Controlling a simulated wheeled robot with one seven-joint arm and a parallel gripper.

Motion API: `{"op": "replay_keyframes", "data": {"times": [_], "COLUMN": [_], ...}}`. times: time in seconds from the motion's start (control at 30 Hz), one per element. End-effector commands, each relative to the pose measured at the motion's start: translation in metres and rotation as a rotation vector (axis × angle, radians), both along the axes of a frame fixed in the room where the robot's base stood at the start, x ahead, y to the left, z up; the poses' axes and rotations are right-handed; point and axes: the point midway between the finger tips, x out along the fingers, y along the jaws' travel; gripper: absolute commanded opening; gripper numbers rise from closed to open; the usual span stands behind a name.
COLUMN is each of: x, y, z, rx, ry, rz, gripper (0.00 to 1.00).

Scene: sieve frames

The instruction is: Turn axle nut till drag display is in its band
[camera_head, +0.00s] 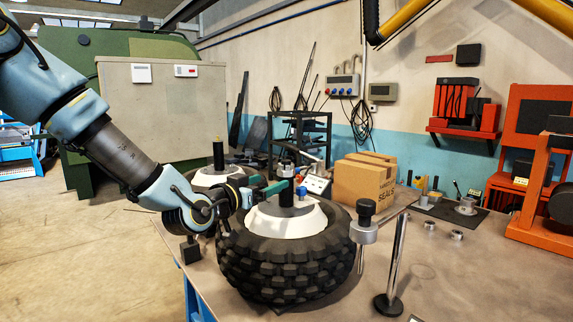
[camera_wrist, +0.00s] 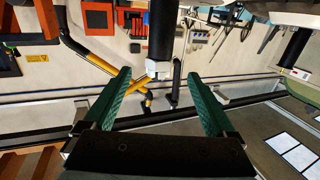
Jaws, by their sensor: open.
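A wheel with a chunky black tyre (camera_head: 285,270) lies flat on the bench, with a white hub (camera_head: 290,222) and an upright black axle (camera_head: 286,198). A pale metal axle nut (camera_head: 286,170) shows near the axle's top. In the wrist view, a pale nut-like piece (camera_wrist: 158,70) is at the end of a black shaft (camera_wrist: 161,30). My gripper (camera_head: 282,186) is open beside the axle; its green fingers (camera_wrist: 158,76) stand on either side of the piece, with visible gaps. A small white display unit (camera_head: 316,184) is behind the wheel; its reading is too small to tell.
A second wheel (camera_head: 212,176) with an upright post is behind left. A cardboard box (camera_head: 364,184) stands behind right. A post with a dark knob (camera_head: 366,208) and a metal stand (camera_head: 390,300) are close at right. The bench's (camera_head: 470,275) front right is mostly clear.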

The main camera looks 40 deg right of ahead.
Motion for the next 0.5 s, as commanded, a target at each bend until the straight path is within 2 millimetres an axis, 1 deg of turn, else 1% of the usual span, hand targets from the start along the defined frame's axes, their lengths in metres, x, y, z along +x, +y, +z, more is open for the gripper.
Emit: {"op": "replay_keyframes", "data": {"times": [0.03, 0.1, 0.17, 0.27, 0.5], "x": [-0.003, -0.004, -0.004, -0.001, 0.011], "y": [-0.003, -0.007, -0.011, -0.023, -0.066], "z": [0.005, 0.009, 0.011, 0.012, 0.012], "rx": [-0.021, -0.036, -0.041, -0.041, -0.039], "ry": [-0.002, -0.005, -0.005, -0.005, -0.004], "rz": [-0.006, -0.008, -0.010, -0.010, -0.009], "gripper": [0.90, 0.90, 0.90, 0.90, 0.90]}}
